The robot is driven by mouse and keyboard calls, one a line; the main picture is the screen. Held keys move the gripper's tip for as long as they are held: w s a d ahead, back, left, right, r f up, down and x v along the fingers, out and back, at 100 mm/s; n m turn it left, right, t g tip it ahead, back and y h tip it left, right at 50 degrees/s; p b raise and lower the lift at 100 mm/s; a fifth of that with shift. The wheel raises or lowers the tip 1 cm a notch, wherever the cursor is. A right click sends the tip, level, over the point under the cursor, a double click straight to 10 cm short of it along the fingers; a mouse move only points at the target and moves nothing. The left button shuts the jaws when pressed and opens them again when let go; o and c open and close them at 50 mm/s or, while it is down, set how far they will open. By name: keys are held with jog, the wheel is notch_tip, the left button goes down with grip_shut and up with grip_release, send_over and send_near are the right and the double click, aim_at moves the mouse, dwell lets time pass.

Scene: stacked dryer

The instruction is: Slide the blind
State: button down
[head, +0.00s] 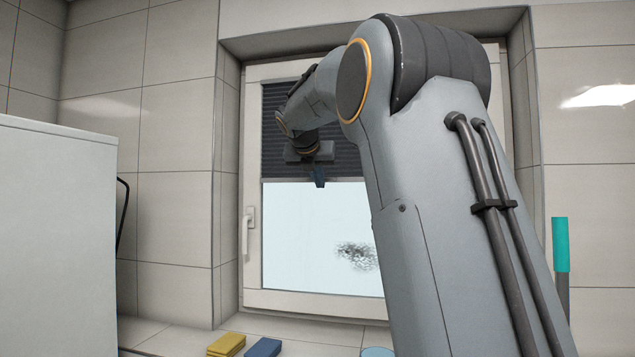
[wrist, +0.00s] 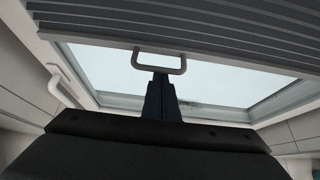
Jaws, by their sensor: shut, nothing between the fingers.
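A dark grey pleated blind (head: 282,140) covers the upper part of the window in the head view. Its lower edge hangs about halfway up the glass. My gripper (head: 319,184) is in front of the blind's lower edge. In the wrist view my gripper (wrist: 161,78) is shut, with its dark fingertips at the handle's loop. I cannot tell whether they touch it or pass through it. My arm hides the right part of the blind in the head view.
The white window frame has a handle (head: 247,230) on its left side. A white appliance (head: 55,240) stands at the left. Yellow sponges (head: 226,345) and a blue sponge (head: 263,347) lie on the sill below. A teal-handled tool (head: 561,245) stands at the right.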

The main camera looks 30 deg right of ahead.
jog(key=s+a+r+b, duration=0.1)
jog(key=s+a+b, duration=0.4)
jog(key=s+a, duration=0.1)
jog(key=shift+s+r, duration=0.2)
jog(key=shift+s, duration=0.3)
jog(key=s+a+f+m+g+y, duration=0.15)
jog(key=a+f+m, duration=0.25)
jog(key=f, duration=0.7)
jog(key=s+a+f+m+g+y, duration=0.15)
jog(key=a+f+m, duration=0.25)
jog(key=f, duration=0.8)
jog(key=s+a+f+m+y, duration=0.2)
jog(key=a+f+m, duration=0.25)
jog(key=f, duration=0.65)
jog(key=s+a+f+m+g+y, duration=0.15)
jog(key=s+a+f+m, duration=0.25)
jog(key=s+f+m, duration=0.6)
jog(key=s+a+f+m+g+y, duration=0.1)
jog(key=s+a+f+m+g, duration=0.3)
jog(key=s+f, duration=0.9)
notch_tip(320, 180, down, 7)
jog(key=w+d+m+t+b, duration=0.1)
jog(key=b, duration=0.5)
jog(key=shift+w, duration=0.2)
